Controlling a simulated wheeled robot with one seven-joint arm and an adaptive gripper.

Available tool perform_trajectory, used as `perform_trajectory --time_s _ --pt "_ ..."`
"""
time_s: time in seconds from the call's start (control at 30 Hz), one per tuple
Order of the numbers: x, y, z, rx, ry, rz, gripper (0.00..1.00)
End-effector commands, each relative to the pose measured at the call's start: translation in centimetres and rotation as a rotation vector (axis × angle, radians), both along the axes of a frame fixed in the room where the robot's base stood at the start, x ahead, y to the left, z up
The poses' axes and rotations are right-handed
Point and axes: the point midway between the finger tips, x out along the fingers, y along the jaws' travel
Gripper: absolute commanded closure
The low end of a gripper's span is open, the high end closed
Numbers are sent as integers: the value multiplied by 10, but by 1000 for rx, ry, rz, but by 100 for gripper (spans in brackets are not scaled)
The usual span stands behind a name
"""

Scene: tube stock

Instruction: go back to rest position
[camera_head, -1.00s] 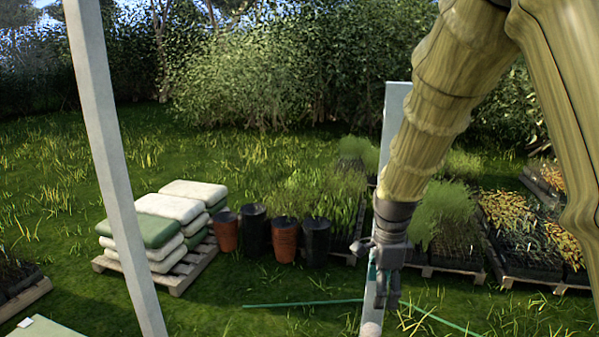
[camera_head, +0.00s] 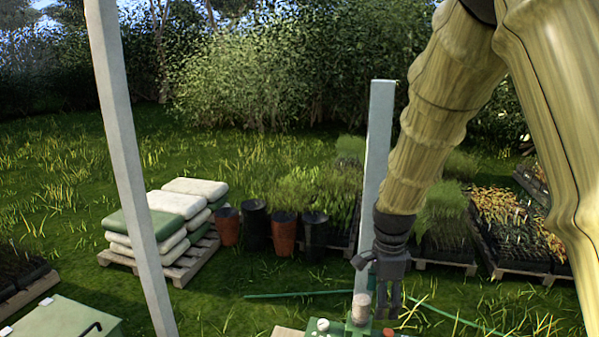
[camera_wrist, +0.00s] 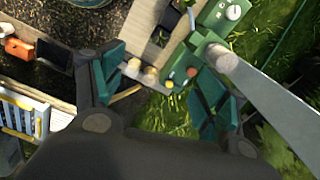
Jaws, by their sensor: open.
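My gripper (camera_head: 388,308) hangs pointing down at the lower right of the head view, in front of a pale grey post. In the wrist view my gripper (camera_wrist: 165,95) has its two green-padded fingers spread wide apart. Nothing is between the pads; the bench and grass show below them. My arm comes down from the top right of the head view.
A green machine (camera_head: 335,328) with a white knob stands by the grey post (camera_head: 377,150). Another slanted post (camera_head: 128,160) is at left. A green box (camera_head: 62,320) is at lower left. Stacked sacks (camera_head: 165,215), pots (camera_head: 285,232) and plant trays stand on the grass behind.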

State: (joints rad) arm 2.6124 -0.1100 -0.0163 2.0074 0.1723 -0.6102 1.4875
Motion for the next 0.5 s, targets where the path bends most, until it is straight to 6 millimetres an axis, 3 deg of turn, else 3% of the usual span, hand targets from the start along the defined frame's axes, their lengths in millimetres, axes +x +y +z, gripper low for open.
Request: perform_trajectory --time_s 0.37,0.5 --pt "-21 -10 -76 -12 9 179 26" --pt "-40 -16 -126 -17 15 297 26"
